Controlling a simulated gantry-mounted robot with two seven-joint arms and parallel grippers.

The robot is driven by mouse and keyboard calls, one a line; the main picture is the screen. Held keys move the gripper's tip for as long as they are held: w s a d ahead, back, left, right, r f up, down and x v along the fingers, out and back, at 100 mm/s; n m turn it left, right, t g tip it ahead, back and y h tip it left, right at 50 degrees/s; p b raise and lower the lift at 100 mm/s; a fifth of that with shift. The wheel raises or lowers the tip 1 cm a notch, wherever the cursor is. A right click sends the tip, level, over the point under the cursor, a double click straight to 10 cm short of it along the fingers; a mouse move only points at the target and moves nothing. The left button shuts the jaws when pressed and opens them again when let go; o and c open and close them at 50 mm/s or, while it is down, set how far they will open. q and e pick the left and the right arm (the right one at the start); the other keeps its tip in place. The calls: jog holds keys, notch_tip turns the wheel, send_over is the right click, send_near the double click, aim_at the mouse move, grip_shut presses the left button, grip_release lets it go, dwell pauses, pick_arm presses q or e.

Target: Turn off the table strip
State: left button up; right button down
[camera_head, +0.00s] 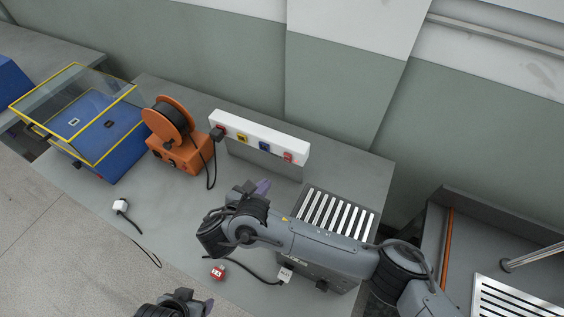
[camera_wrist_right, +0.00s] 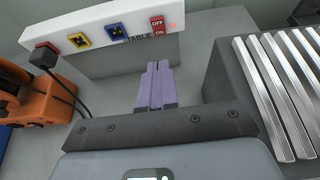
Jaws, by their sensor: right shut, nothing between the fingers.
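The white table strip (camera_head: 260,137) stands on a grey block at the back of the table. It carries red, yellow and blue sockets and, at its right end, a red switch (camera_wrist_right: 158,26) marked OFF above and ON below. A small red light glows beside the switch in the wrist view. My right gripper (camera_head: 263,187) is in front of the strip, apart from it. Its purple fingers (camera_wrist_right: 157,66) are shut and empty, pointing toward the strip just below the switch. My left gripper (camera_head: 208,304) is at the bottom edge, partly cut off; its fingers are unclear.
A black plug (camera_head: 217,134) sits in the strip's red socket, beside an orange cable reel (camera_head: 178,140). A slatted grey box (camera_head: 335,215) stands right of my right gripper.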

jog(key=b, duration=0.1)
send_near(287, 157)
jog(key=x, duration=0.2)
jog(key=f+x, duration=0.1)
jog(key=x, duration=0.2)
jog(key=shift+s+a, duration=0.1)
jog(key=shift+s, duration=0.1)
pick_arm(q)
jog(key=shift+f, duration=0.55)
pick_arm(e)
jog(key=shift+w+d, duration=0.4)
jog(key=shift+w, duration=0.4)
